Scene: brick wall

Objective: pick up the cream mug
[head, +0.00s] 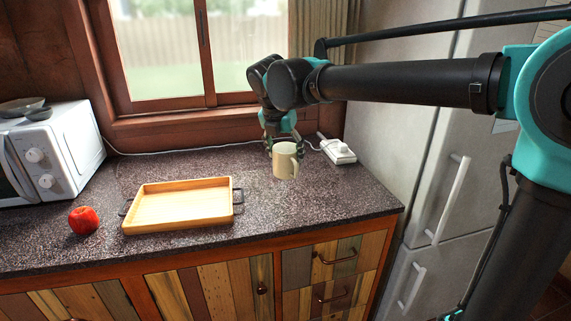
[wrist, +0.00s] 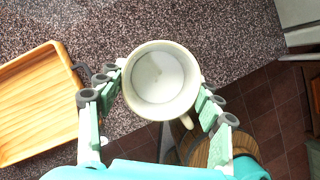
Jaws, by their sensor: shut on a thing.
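The cream mug (head: 285,162) is upright near the back right of the dark speckled counter in the head view, its handle to the right. My gripper (head: 283,147) reaches down over it, with fingers on either side of the mug. In the wrist view the mug (wrist: 160,77) sits between the two fingers of my gripper (wrist: 160,90), and I look down into its pale, empty-looking inside. The fingers are shut on the mug. I cannot tell clearly whether its base touches the counter.
A wooden tray (head: 181,222) with dark handles lies left of the mug. A red apple (head: 84,220) and a white microwave (head: 48,152) are further left. A white power strip (head: 338,151) lies just right of the mug, near the fridge (head: 399,110).

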